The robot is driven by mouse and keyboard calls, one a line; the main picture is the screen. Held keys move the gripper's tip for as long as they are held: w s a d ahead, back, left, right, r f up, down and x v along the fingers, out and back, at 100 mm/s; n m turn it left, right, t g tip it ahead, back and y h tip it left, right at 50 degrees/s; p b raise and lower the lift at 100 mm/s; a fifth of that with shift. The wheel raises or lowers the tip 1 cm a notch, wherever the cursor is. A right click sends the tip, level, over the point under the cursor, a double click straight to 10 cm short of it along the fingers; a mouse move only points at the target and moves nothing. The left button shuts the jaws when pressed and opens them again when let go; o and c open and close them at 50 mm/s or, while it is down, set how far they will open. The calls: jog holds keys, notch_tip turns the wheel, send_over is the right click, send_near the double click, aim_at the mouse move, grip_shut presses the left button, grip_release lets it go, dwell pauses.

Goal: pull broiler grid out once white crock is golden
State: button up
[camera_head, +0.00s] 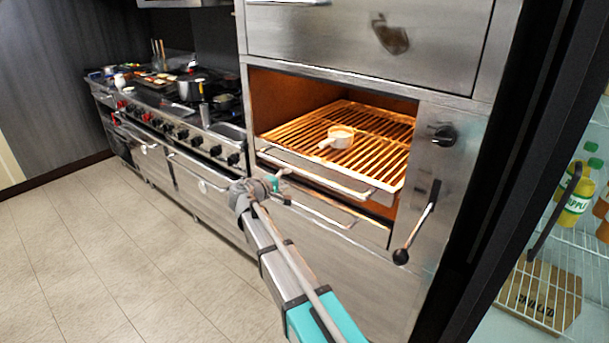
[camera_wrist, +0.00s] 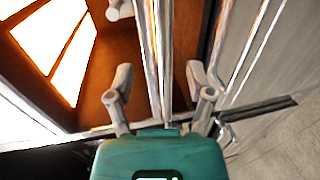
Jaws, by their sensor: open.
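The broiler grid (camera_head: 375,127) sits inside the open, orange-lit broiler, with a metal front bar (camera_head: 330,180) along its near edge. My gripper (camera_head: 277,182) is at the left front of the broiler, close to the front bars. In the wrist view my gripper (camera_wrist: 160,78) is open, with a metal bar (camera_wrist: 157,40) running between its fingers. I cannot tell whether either finger touches it.
A lever with a black knob (camera_head: 401,256) hangs right of the broiler opening, below a dial (camera_head: 445,135). A range with pots (camera_head: 190,88) stands to the left. A shelved cabinet with bottles (camera_head: 578,195) is at right. The tiled floor (camera_head: 120,255) at left is clear.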

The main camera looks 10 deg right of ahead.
aim_at(302, 173)
jog(key=b+x, duration=0.1)
jog(key=x, duration=0.9)
jog(key=shift+a+b, duration=0.1)
jog(key=shift+b, duration=0.25)
grip_shut()
